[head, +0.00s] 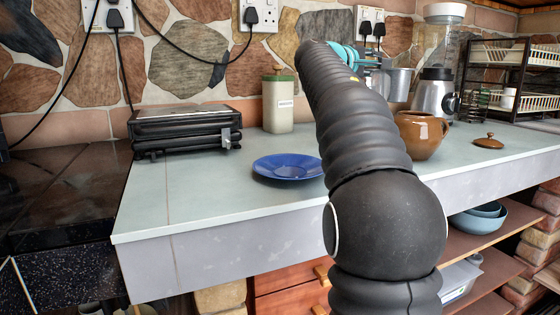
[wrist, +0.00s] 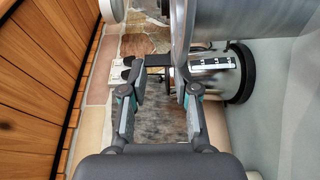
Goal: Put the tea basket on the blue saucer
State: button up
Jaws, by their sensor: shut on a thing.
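The blue saucer (head: 288,167) lies flat and empty on the pale counter, left of my arm. My gripper (head: 368,62) is at the back of the counter, partly hidden behind my arm, with teal on its fingers. It is shut on a grey metal cup-like thing, which I take to be the tea basket (head: 398,86). In the wrist view a grey metal wall (wrist: 181,35) shows at the fingertips. The exact grip is hard to make out, and I cannot tell whether the basket touches the counter.
A brown pot (head: 421,136) stands right of my arm, its lid (head: 488,142) beside it. A blender (head: 436,92) and a dark dish rack (head: 510,75) stand behind. A green-lidded canister (head: 278,103) and a black grill (head: 183,127) are behind the saucer. The counter around the saucer is clear.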

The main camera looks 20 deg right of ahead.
aim_at(284, 170)
jog(key=u, duration=1.95)
jog(key=k, duration=1)
jog(key=z, duration=0.3)
